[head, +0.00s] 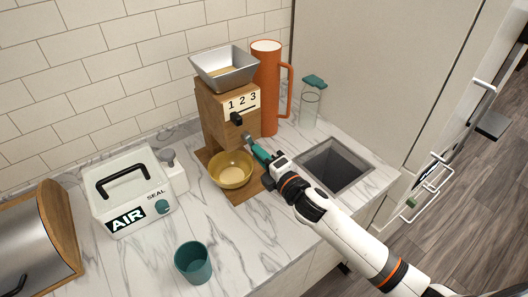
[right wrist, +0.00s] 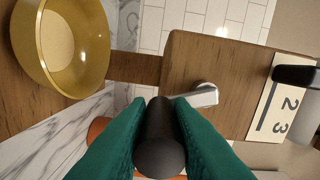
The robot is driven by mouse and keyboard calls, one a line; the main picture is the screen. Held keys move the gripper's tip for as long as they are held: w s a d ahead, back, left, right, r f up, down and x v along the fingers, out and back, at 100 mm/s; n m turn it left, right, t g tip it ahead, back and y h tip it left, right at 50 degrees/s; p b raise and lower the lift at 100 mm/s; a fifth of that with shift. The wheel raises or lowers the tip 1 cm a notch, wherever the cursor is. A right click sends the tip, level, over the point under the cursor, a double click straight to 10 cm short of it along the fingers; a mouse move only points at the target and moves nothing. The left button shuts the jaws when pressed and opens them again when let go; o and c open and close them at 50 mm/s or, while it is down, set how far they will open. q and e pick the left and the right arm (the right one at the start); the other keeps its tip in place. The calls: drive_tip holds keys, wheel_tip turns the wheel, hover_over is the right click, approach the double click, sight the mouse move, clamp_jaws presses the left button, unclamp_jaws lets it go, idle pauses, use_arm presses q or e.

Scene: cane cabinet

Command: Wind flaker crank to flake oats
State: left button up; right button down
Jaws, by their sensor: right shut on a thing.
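The wooden flaker (head: 212,118) stands against the tiled wall, with a metal hopper (head: 226,70) on top holding something tan. Its front has a 1 2 3 scale and a black knob (head: 236,119). My right gripper (head: 258,152) is at the flaker's front, with its green fingers shut on the dark crank handle (right wrist: 158,140). The silver crank arm (right wrist: 203,95) runs from the handle to the wooden body. A yellow bowl (head: 231,170) sits on the wooden base below, left of the gripper; its inside bottom looks pale tan. My left gripper is not in view.
An orange pitcher (head: 268,90) and a glass jar (head: 309,106) stand behind right. A recessed sink (head: 333,165) lies right of the bowl. An AIR SEAL box (head: 130,190), a teal cup (head: 193,262) and a bread bin (head: 35,240) are to the left.

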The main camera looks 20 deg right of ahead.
drive_tip(key=shift+s+a+m+p, duration=0.15)
drive_tip(key=shift+a+m+p, duration=0.2)
drive_tip(key=shift+m, duration=0.9)
drive_tip(key=shift+s+a+m+p, duration=0.2)
drive_tip(key=shift+a+m, duration=0.3)
drive_tip(key=shift+m, duration=0.8)
drive_tip(key=shift+s+a+m+p, duration=0.2)
drive_tip(key=shift+a+m, duration=0.2)
drive_tip(key=shift+m, duration=0.85)
drive_tip(key=c, duration=1.3)
unclamp_jaws()
drive_tip(key=b+v, duration=0.4)
drive_tip(key=v, duration=0.8)
